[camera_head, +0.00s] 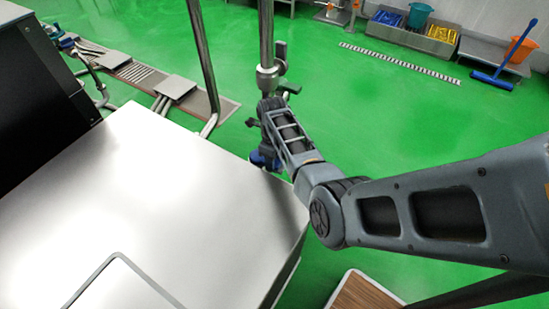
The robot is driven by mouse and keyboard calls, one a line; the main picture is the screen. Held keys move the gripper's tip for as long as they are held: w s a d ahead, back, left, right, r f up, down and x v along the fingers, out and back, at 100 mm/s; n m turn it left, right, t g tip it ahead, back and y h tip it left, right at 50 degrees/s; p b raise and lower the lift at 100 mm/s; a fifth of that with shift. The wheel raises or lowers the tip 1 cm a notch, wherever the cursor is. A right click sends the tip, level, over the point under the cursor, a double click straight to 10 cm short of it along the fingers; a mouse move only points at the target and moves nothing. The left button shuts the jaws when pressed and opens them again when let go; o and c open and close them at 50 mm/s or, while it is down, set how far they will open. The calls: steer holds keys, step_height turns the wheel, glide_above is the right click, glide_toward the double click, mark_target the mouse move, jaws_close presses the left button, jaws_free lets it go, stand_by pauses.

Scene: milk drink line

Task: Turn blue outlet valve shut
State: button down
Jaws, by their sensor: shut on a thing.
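The blue outlet valve (263,159) shows as a small blue part just past the far right corner of the steel top, low beside the upright pipe. My arm comes in from the right and bends up and to the left. My gripper (262,146) points down at its end and is shut on the blue outlet valve. My own wrist and forearm cover much of it, so the fingertips and the valve's exact angle are hard to see.
A wide steel top (150,210) fills the left front. A steel pipe (266,35) with a dark-handled fitting (281,56) rises behind my wrist. A floor drain (190,100) lies at the back left. Green floor (400,120) is open on the right.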

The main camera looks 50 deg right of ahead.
steer(key=shift+a+m, duration=0.25)
steer(key=shift+m, duration=0.25)
steer(key=shift+a, duration=0.1)
steer(key=c, duration=0.6)
jaws_free()
steer(key=shift+c, duration=0.2)
steer(key=shift+r, duration=0.1)
step_height(320, 180, up, 8)
steer(key=shift+f+p, duration=0.2)
steer(key=shift+p, duration=0.15)
